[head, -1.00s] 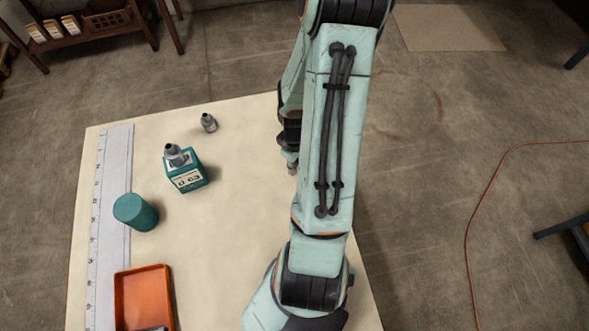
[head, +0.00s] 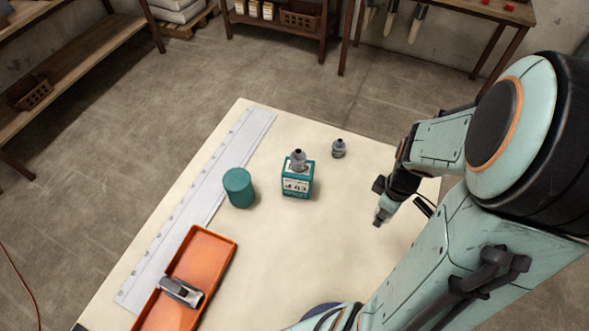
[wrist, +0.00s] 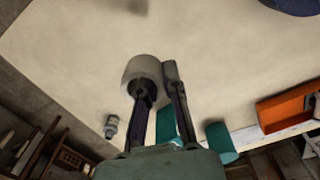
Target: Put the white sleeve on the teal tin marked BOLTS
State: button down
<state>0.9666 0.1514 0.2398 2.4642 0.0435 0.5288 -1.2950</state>
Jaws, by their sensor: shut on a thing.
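A teal box-shaped tin (head: 297,186) with a pale label stands on the table, a grey fitting (head: 298,160) on its top. I cannot read the label. A teal cylinder (head: 238,188) without visible marking stands to its left. My gripper (head: 379,216) is right of the box, apart from it. In the wrist view my gripper (wrist: 160,88) is shut on the wall of the white sleeve (wrist: 142,67), a short hollow greyish-white cylinder. One finger seems to reach inside its opening, the other is outside. The box (wrist: 165,125) shows partly behind the fingers.
A small grey fitting (head: 338,149) stands behind and right of the box. An orange tray (head: 215,248) holding a grey metal piece (head: 181,291) is at the front left. A pale ruler strip (head: 200,205) runs along the left edge. The table between box and gripper is clear.

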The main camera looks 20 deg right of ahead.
jog(key=w+a+r+n, duration=0.3)
jog(key=a+n, duration=0.1)
jog(key=a, duration=0.3)
jog(key=w+a+r+n, duration=0.2)
jog(key=a+r+n, duration=0.1)
jog(key=a+n, duration=0.3)
jog(key=w+a+r+n, duration=0.3)
jog(key=a, duration=0.4)
send_over(239, 184)
jog(key=f, duration=0.9)
jog(key=shift+s, duration=0.4)
jog(key=shift+w+f, duration=0.2)
jog(key=shift+f, duration=0.05)
jog(key=shift+w+f, duration=0.2)
jog(key=shift+f, duration=1.55)
